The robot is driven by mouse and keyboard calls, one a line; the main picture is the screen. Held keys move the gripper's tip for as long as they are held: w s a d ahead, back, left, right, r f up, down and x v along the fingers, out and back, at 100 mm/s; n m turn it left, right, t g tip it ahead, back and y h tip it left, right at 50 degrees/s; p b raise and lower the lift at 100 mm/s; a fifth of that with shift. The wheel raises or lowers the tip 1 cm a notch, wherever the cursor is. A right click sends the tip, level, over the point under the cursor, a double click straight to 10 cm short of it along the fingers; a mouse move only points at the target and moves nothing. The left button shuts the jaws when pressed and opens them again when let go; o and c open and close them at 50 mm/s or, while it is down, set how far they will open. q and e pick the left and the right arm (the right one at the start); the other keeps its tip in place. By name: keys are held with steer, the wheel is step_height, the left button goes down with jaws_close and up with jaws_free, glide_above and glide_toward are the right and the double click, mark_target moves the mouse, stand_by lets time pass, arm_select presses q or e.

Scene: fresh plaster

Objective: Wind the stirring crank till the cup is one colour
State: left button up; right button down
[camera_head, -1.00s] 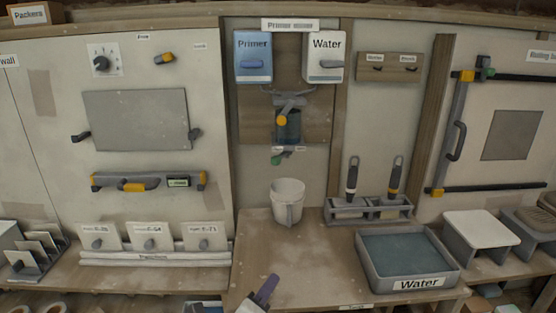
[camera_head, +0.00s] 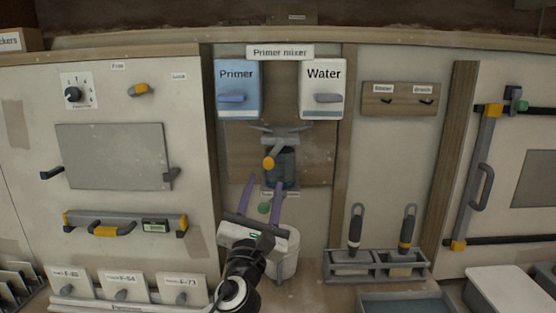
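The mixer's crank shows as an orange knob (camera_head: 268,163) at the front of a dark blue-grey clear cup (camera_head: 284,170) under a grey bracket (camera_head: 286,137). I cannot tell whether the cup's content is one colour. My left gripper (camera_head: 264,180) reaches up from below. A green knob (camera_head: 264,208) shows between the fingers lower down. My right gripper is out of view.
The blue Primer tank (camera_head: 237,75) and white Water tank (camera_head: 322,75) hang above the cup. A levelling tool (camera_head: 125,223) is on the left panel.

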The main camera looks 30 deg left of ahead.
mark_target(268, 165)
arm_select(q)
steer(key=shift+w+a+r, duration=0.65)
steer(key=shift+w+r, duration=0.25)
steer(key=shift+w, duration=0.1)
steer(key=p+x, duration=0.1)
steer(key=x, duration=0.4)
steer(key=shift+f, duration=0.15)
steer(key=shift+w, duration=0.25)
steer(key=shift+w+a, duration=0.1)
steer(key=shift+w, duration=0.05)
jaws_close()
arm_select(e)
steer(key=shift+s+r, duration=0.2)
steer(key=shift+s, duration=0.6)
